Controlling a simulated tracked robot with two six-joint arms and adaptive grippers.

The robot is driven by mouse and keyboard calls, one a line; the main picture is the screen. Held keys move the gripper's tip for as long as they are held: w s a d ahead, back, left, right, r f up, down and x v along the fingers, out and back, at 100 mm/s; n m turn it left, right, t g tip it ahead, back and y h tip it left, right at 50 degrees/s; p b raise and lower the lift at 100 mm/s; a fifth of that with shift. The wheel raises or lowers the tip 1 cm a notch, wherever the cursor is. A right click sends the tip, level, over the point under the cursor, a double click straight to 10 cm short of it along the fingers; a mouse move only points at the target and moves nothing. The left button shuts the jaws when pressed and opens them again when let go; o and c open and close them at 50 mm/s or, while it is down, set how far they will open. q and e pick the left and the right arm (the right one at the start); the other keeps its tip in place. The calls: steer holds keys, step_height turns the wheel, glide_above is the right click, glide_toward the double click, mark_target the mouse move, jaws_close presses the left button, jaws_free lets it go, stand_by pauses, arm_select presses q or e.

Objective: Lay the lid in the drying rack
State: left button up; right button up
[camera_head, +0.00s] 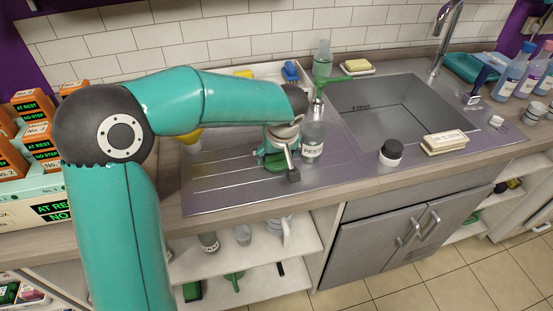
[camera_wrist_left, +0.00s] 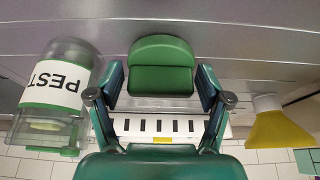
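My left gripper (camera_head: 277,160) points down over the ribbed steel drainboard, left of the sink. In the left wrist view its two fingers (camera_wrist_left: 160,88) are spread on either side of a green rounded piece (camera_wrist_left: 160,68), which looks like the lid. A narrow gap shows between the piece and each finger. In the head view the arm and gripper mostly hide it. A white slotted strip (camera_wrist_left: 155,126) behind the green piece may be part of the drying rack; a white tray (camera_head: 262,70) at the back is partly hidden by my arm. My right gripper is out of view.
A clear bottle labelled PEST (camera_head: 313,135) stands close right of my gripper; it also shows in the left wrist view (camera_wrist_left: 55,90). A yellow object (camera_wrist_left: 275,128) is on the other side.

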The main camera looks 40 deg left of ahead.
arm_select(q)
steer(key=c, duration=0.7)
steer(key=shift+o, duration=0.2)
steer(key=shift+r, duration=0.15)
